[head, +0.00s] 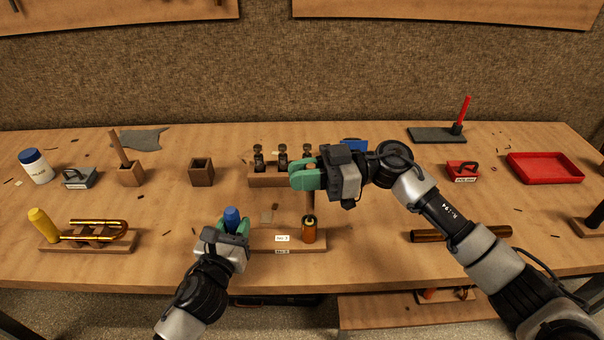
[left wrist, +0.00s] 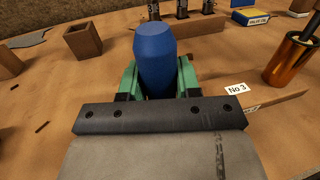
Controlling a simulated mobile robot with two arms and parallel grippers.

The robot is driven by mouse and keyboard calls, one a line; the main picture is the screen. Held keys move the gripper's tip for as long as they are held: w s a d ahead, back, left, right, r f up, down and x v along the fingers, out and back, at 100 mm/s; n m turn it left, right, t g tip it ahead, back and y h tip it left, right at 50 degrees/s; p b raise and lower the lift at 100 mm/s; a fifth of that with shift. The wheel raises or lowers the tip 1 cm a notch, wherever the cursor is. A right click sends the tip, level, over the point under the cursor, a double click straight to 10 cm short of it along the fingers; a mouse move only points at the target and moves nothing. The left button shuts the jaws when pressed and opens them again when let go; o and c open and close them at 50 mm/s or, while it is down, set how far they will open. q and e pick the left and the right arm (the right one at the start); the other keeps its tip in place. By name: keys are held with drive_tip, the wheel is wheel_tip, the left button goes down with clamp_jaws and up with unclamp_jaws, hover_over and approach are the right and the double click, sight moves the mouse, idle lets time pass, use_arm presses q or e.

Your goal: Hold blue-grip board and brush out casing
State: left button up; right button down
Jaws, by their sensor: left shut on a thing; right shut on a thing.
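The blue grip (head: 232,216) stands at the left end of a wooden board (head: 292,243) near the table's front. My left gripper (head: 233,226) is shut on this grip; the left wrist view shows the green fingers on both sides of the blue grip (left wrist: 155,60). The copper-coloured casing (head: 309,231) stands upright on the board's right part, beside a "No 3" label (left wrist: 236,88). My right gripper (head: 306,176) is above the casing, shut on a brush (head: 311,198) whose shaft runs down to the casing's top. How deep the brush sits in the casing is unclear.
A wooden rack (head: 268,180) with several dark valves stands behind. A brown box (head: 201,172), a yellow-grip board (head: 90,247) and a white jar (head: 37,168) are left. A red tray (head: 545,168) and a brass tube (head: 430,236) are right. Small debris lies scattered.

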drive_tip(key=shift+r, duration=2.5)
drive_tip(key=shift+f, duration=0.25)
drive_tip(key=shift+f, duration=2.25)
drive_tip(key=shift+r, duration=0.15)
drive_tip(key=shift+r, duration=2.3)
drive_tip(key=shift+f, duration=0.1)
drive_tip(key=shift+f, duration=2.4)
